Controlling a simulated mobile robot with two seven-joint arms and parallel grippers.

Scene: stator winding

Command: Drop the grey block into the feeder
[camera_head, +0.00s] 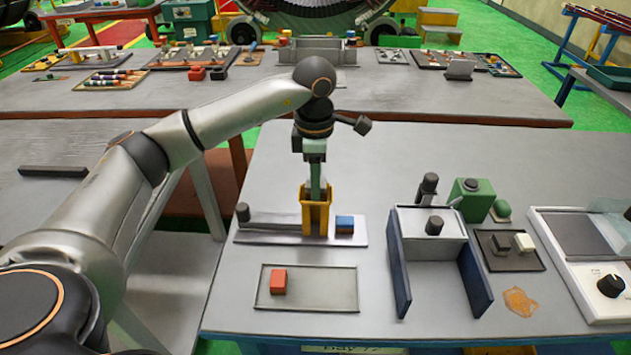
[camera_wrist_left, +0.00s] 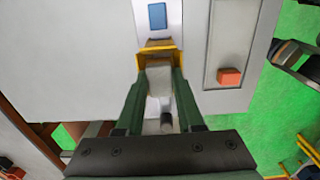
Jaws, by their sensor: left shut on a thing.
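My left gripper (camera_head: 316,187) points straight down over the yellow feeder (camera_head: 315,218), an upright chute on a light plate. In the left wrist view, the green fingers of the gripper (camera_wrist_left: 160,82) are shut on the grey block (camera_wrist_left: 158,78), close to the feeder's yellow rim (camera_wrist_left: 158,48). The block is hidden by the fingers and the feeder in the head view. I cannot tell how far the block is inside the feeder's mouth. My right gripper is not in view.
A blue block (camera_head: 344,225) and a dark cylinder (camera_head: 242,212) stand on the plate either side of the feeder. A red block (camera_head: 278,281) lies in a shallow tray (camera_head: 325,290) in front. A blue-sided fixture (camera_head: 399,265) stands to the right.

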